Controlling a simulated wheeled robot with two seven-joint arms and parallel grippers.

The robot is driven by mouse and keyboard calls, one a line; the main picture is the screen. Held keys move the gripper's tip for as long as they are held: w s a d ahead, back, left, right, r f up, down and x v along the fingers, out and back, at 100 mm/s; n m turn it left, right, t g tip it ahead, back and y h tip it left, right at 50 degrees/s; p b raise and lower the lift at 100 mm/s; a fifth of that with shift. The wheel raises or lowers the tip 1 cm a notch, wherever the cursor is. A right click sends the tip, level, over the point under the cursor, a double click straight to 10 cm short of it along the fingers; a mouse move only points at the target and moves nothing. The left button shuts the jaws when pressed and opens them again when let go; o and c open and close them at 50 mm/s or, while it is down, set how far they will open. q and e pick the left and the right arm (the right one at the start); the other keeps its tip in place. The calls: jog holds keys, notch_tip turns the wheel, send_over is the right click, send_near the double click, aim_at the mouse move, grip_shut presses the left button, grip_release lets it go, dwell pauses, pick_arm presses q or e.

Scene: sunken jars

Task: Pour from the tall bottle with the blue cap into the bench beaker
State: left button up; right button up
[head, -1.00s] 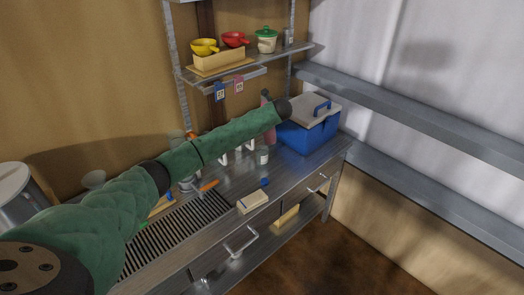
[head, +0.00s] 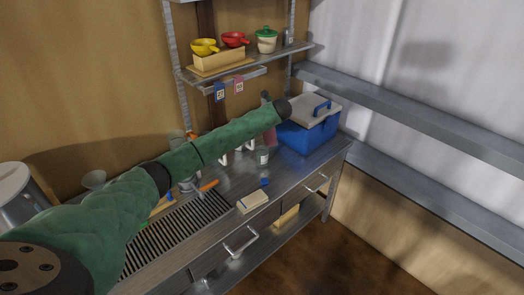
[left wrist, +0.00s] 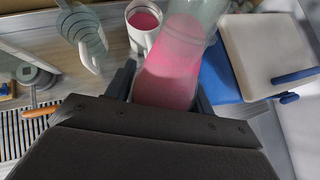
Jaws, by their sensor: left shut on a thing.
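My left gripper (left wrist: 163,90) is shut on a clear bottle (left wrist: 168,75) with pink liquid inside, close in front of the wrist camera. Its cap does not show, and its exact tilt is hard to tell. Just left of it in the left wrist view stands a whitish vessel (left wrist: 143,20) with pink contents, likely the bench beaker. The bottle overlaps its side in the picture; whether they touch I cannot tell. In the head view my green left arm hides the gripper and most of the vessels. My right gripper does not show.
A blue cooler (head: 309,133) stands at the bench's right end. A clear ringed vessel (left wrist: 83,38) stands left of the pink-filled one. A small jar (head: 262,156), a pale block (head: 252,202) and a drain grate (head: 178,232) are on the bench. A shelf (head: 235,70) hangs above.

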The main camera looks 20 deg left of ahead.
pick_arm(q)
jog(key=shift+s+d+f+g+h, duration=0.2)
jog(key=shift+f+g+h, duration=0.15)
jog(key=shift+f, duration=0.25)
jog(key=shift+s+d+f+g+h, duration=0.2)
jog(key=shift+f+g+h, duration=0.1)
jog(key=shift+f, duration=0.35)
jog(key=shift+s+d+f+g+h, duration=0.15)
jog(key=shift+s+f+g+h, duration=0.15)
jog(key=shift+f, duration=0.3)
dwell(1.7)
jog(key=shift+s+d+f+g+h, duration=0.2)
jog(key=shift+f+g+h, duration=0.2)
jog(key=shift+f, duration=0.25)
jog(key=shift+s+d+f+g+h, duration=0.15)
jog(key=shift+f+g+h, duration=0.25)
jog(key=shift+f, duration=0.3)
jog(key=shift+s+d+f+g+h, duration=0.1)
jog(key=shift+d+f+g+h, duration=0.15)
jog(key=shift+f+g, duration=0.3)
dwell(2.5)
